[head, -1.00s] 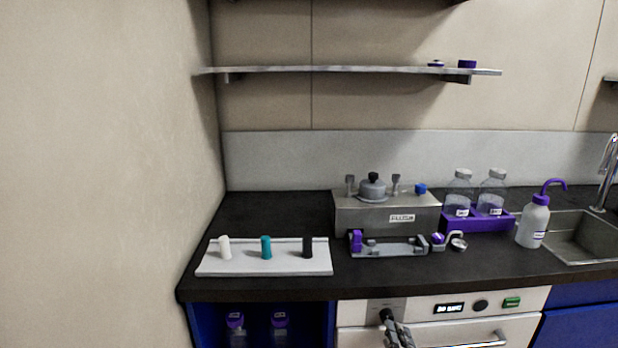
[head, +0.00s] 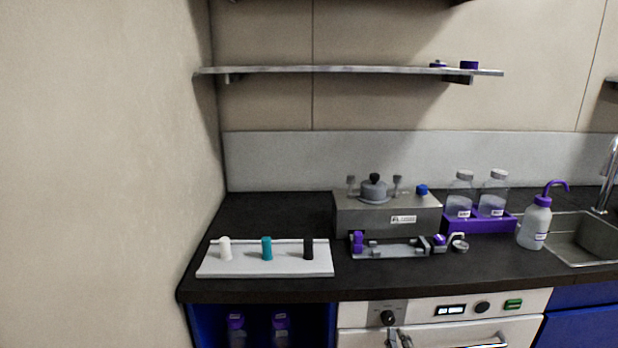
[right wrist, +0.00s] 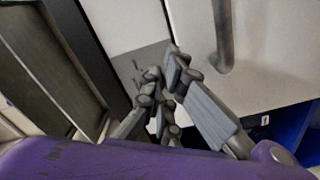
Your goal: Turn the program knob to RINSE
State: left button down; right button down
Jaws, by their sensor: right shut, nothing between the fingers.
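The program knob (head: 388,318) is a round black knob on a grey plate (head: 373,309) at the left of the white appliance front, under the counter edge. Small marks around it are too small to read, and I cannot tell which one it points to. My right gripper (head: 398,336) is just below and right of the knob, apart from it as far as I can see. It is shut and empty. In the right wrist view, my fingers (right wrist: 168,85) are in front of the grey plate (right wrist: 150,65); the knob cannot be made out there. My left gripper is not in view.
The appliance has a small display (head: 450,310), another dark round control (head: 482,307), a green switch (head: 513,304) and a bar handle (head: 490,341) below. The dark counter (head: 290,290) overhangs above. Open blue shelving (head: 205,320) with bottles is at left.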

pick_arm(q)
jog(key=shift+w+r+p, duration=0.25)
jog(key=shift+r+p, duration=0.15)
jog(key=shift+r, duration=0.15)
pick_arm(e)
jog(key=s, duration=0.4)
jog(key=shift+d+f, duration=0.1)
jog(key=shift+d, duration=0.05)
